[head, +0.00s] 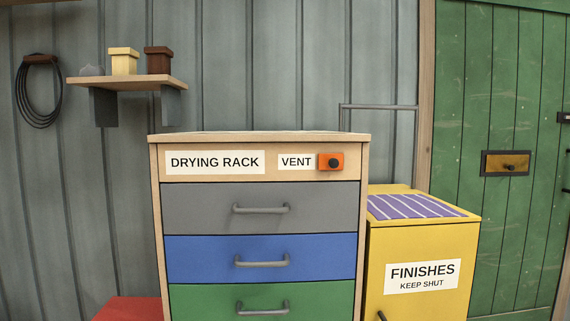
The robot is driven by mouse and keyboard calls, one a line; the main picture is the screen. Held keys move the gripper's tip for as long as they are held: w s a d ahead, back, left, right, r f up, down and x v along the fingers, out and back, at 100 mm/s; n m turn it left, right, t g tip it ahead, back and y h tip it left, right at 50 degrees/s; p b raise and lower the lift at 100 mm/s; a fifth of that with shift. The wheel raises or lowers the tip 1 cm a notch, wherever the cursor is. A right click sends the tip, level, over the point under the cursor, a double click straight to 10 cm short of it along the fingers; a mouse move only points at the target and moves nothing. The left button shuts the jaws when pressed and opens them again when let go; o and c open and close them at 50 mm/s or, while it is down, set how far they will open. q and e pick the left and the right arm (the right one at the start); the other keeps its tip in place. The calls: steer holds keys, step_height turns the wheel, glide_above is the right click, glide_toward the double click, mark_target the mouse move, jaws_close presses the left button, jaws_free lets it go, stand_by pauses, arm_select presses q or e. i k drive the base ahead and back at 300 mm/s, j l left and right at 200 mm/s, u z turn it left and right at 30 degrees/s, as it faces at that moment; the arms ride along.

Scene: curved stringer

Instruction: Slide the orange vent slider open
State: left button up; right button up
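The orange vent slider (324,162) is a small orange block with a round dark knob. It sits on the top front panel of the wooden drying rack cabinet (365,163), just right of the white VENT label (296,162). I cannot tell from this view how far along its travel it is. Neither of my grippers shows in the head view.
Grey, blue and green drawers with bar handles (261,209) lie below the panel. A yellow FINISHES cabinet (421,240) stands at the right, in front of a green door (500,90). A wall shelf (128,81) holds boxes at the upper left. Something red (128,309) is at the lower left.

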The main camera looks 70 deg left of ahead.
mark_target(327, 162)
steer(key=u, duration=2)
steer(key=k+j, duration=0.1)
steer(key=j, duration=0.55)
steer(key=k+z, duration=0.05)
